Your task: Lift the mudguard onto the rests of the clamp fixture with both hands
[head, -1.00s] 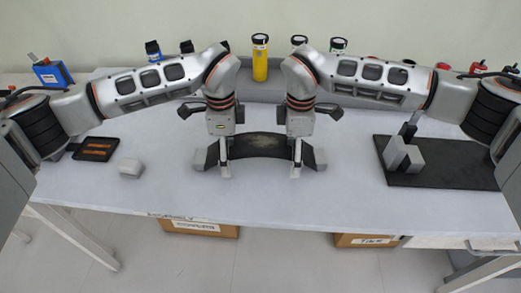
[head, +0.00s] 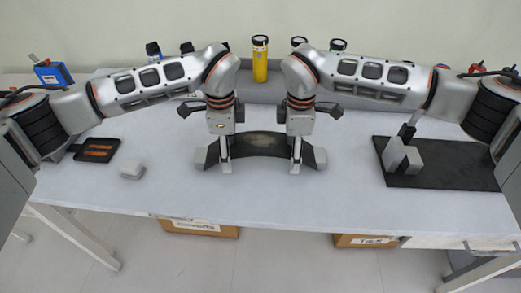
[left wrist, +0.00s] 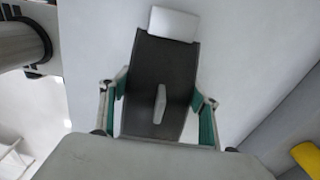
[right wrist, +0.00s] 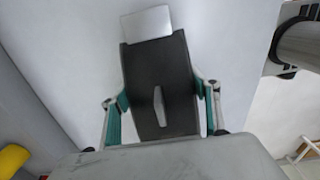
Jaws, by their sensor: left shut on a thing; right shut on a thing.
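The mudguard (head: 258,145) is a dark, curved strip lying crosswise at the middle of the table, with a pale grey block at each end. My left gripper (head: 226,166) is shut on its left part, and my right gripper (head: 295,166) is shut on its right part. The left wrist view shows the mudguard (left wrist: 162,75) between green-padded fingers, and so does the right wrist view (right wrist: 157,75). I cannot tell whether it is clear of the table. The clamp fixture (head: 450,172) is a black plate at the right with upright grey blocks (head: 402,155).
A loose grey block (head: 131,169) and a dark tray (head: 97,149) with orange-brown strips sit at the left. A yellow bottle (head: 260,60) and other containers stand at the back. The table between the mudguard and the fixture is clear.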

